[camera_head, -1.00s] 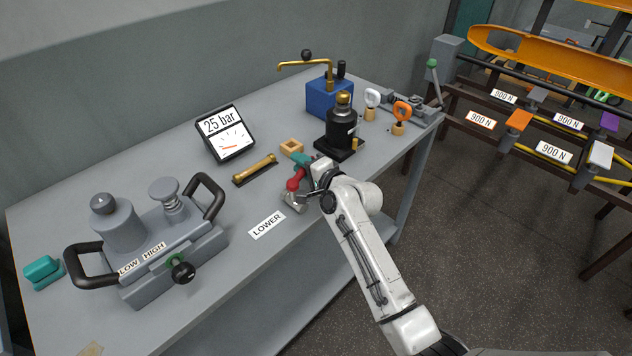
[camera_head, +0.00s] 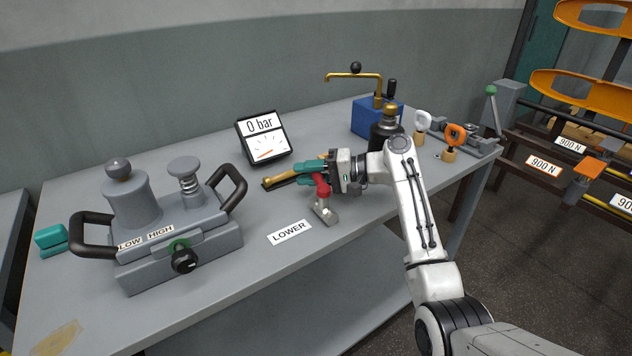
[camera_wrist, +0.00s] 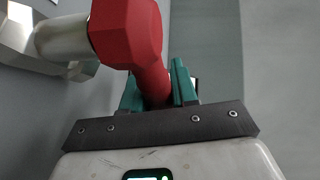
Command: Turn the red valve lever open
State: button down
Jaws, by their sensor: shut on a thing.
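The red valve lever (camera_head: 322,187) stands on a metal fitting (camera_head: 324,211) at the bench's front edge, beside the LOWER label. My gripper (camera_head: 314,168) reaches in from the right, its teal fingers at the lever's upper part. In the wrist view the red lever (camera_wrist: 152,80) runs down between the two teal fingers (camera_wrist: 158,92), which are shut on it. The lever's gripped end is partly hidden by the fingers. The gauge (camera_head: 263,138) behind reads 0 bar.
A brass bar (camera_head: 286,176) lies just behind the gripper. A grey block with black handles (camera_head: 172,225) stands to the left. A blue box (camera_head: 372,117) and a black cylinder (camera_head: 385,138) stand close behind my arm. The LOWER label (camera_head: 290,232) lies in front.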

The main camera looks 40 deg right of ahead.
jog(key=shift+a+n+g+y+b, duration=0.75)
jog(key=shift+n+g, duration=0.25)
jog(key=shift+g, duration=0.1)
jog(key=shift+a+n+g+y+b, duration=0.65)
jog(key=shift+n+g+y, duration=0.1)
jog(key=shift+n+g, duration=0.3)
jog(key=c, duration=1)
grip_release()
jog(key=shift+o, duration=0.2)
